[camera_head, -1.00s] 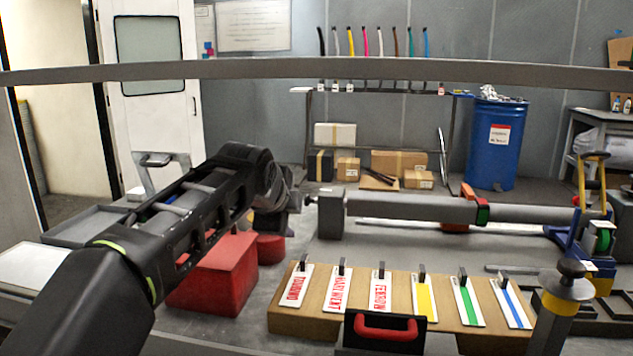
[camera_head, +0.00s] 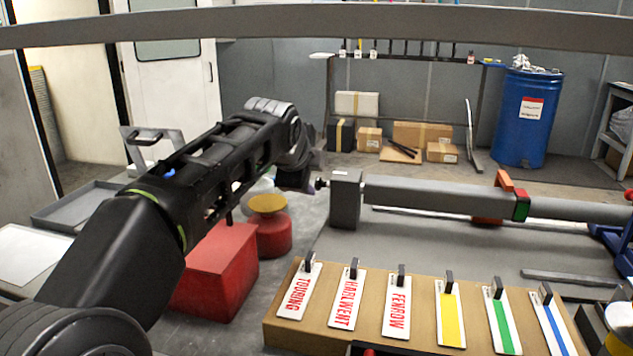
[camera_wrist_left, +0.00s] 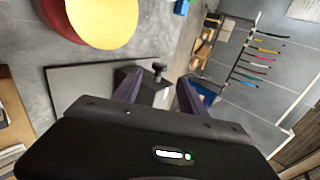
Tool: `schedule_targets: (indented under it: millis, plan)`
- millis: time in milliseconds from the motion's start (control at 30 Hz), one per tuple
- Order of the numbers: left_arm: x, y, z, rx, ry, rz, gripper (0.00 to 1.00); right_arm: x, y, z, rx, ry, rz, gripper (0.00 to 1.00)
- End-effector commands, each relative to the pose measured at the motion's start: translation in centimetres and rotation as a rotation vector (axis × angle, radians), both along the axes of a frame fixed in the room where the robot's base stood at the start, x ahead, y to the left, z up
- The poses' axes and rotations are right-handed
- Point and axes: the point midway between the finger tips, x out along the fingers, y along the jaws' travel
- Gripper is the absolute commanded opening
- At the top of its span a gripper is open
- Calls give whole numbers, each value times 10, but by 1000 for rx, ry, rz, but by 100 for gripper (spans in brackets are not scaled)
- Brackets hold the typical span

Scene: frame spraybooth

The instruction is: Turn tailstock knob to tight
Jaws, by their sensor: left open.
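The tailstock (camera_head: 346,203) is a grey upright block at the left end of the long grey beam. Its small dark knob (camera_head: 319,184) sticks out of the block's left face in the head view. My left gripper (camera_head: 310,187) is beside the knob, its fingers partly hidden by the wrist. In the left wrist view, the black knob (camera_wrist_left: 158,70) shows between the two spread purple-dark fingers of my left gripper (camera_wrist_left: 158,82), with the grey tailstock (camera_wrist_left: 150,95) below it. The gripper is open; contact with the knob cannot be told. My right gripper is not in view.
A red box (camera_head: 215,275) and a red round can with a yellow top (camera_head: 272,235) stand below my left forearm. A cardboard-brown rack of label cards (camera_head: 380,335) lies in front. A grey rail (camera_head: 330,20) crosses the top of the view.

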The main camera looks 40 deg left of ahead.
Motion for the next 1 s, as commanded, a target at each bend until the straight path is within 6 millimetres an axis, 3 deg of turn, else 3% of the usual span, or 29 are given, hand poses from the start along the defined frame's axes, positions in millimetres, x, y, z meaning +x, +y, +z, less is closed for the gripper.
schedule_targets:
  millis: [400, 767, 1000]
  plan:
    - [41, 23, -38, 0, 2, -1, 49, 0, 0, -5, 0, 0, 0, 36]
    - [46, 25, -41, 0, 1, 0, 49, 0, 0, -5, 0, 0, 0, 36]
    - [46, 25, -41, 0, 1, 0, 30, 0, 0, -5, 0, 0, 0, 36]
